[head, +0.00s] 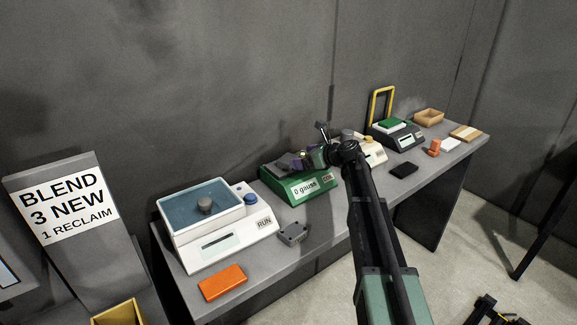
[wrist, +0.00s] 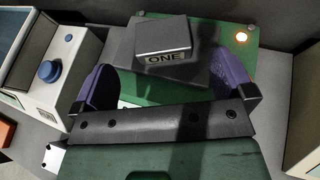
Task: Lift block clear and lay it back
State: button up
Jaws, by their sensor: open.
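A dark grey block marked ONE (wrist: 163,36) sits on top of a wider dark slab (wrist: 135,68) on a green device (wrist: 240,42). In the head view the green device (head: 312,196) stands mid-bench and its panel reads "0 gauss". My gripper (wrist: 168,82) is open, with one purple finger on each side of the dark slab. A gap shows between the fingers and the smaller block. In the head view my gripper (head: 302,160) is over the device and hides part of its top. I cannot tell whether the fingers touch anything.
A white machine (head: 222,235) with a clear blue lid and a RUN label stands to the left. A grey block (head: 293,233) and an orange block (head: 222,282) lie in front of it. A black pad (head: 404,170) lies to the right. A dark scale (head: 397,137) stands farther along the bench.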

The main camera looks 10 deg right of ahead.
aim_at(288, 158)
jog(key=shift+w+a+f, duration=0.2)
jog(key=shift+w+a, duration=0.05)
jog(key=shift+w, duration=0.05)
jog(key=b+x, duration=0.2)
jog(key=x, duration=0.3)
jog(key=shift+w+f, duration=0.1)
jog(key=shift+w, duration=0.05)
